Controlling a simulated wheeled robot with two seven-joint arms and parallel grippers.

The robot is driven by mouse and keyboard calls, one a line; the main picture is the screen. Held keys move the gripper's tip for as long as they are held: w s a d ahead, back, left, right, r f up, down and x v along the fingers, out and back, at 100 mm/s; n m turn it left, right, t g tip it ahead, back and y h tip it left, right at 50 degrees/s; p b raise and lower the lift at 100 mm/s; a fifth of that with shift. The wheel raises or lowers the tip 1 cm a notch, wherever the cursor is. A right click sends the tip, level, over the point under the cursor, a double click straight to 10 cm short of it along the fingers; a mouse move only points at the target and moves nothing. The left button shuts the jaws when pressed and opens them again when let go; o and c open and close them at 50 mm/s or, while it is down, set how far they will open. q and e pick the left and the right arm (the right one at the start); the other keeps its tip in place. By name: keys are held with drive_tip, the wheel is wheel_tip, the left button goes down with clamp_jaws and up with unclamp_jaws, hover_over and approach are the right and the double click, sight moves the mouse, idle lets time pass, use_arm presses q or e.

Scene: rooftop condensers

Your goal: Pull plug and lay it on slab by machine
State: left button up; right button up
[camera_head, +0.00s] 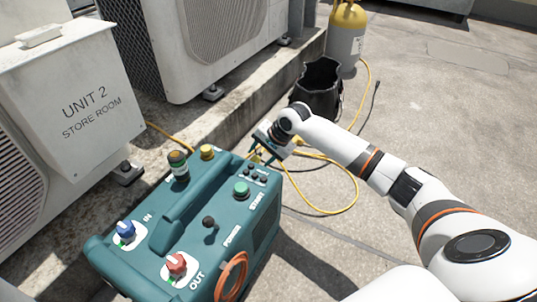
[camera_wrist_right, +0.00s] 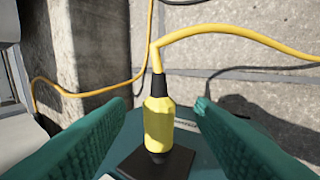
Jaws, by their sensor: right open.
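A teal machine (camera_head: 215,225) stands on the slab (camera_head: 330,240), with knobs and controls on its top. The yellow plug (camera_wrist_right: 158,125) stands upright in a dark socket (camera_wrist_right: 152,164) on the machine, with a yellow cord (camera_wrist_right: 235,32) leading from its top. My right gripper (camera_head: 258,158) is at the machine's far right end; the plug is mostly hidden behind it in the head view. In the wrist view its green fingers are apart, one on each side of the plug, with gaps showing. My left gripper is in neither view.
The cord loops over the slab (camera_head: 335,207) right of the machine. A black bag (camera_head: 318,88) and a yellow-topped cylinder (camera_head: 346,40) stand beyond. Condenser units and a concrete curb (camera_head: 235,110) border the left and back. Open slab lies to the right.

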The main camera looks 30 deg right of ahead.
drive_tip(key=shift+w+a+f, duration=0.2)
drive_tip(key=shift+w+f, duration=0.1)
drive_tip(key=shift+f, duration=0.25)
clamp_jaws()
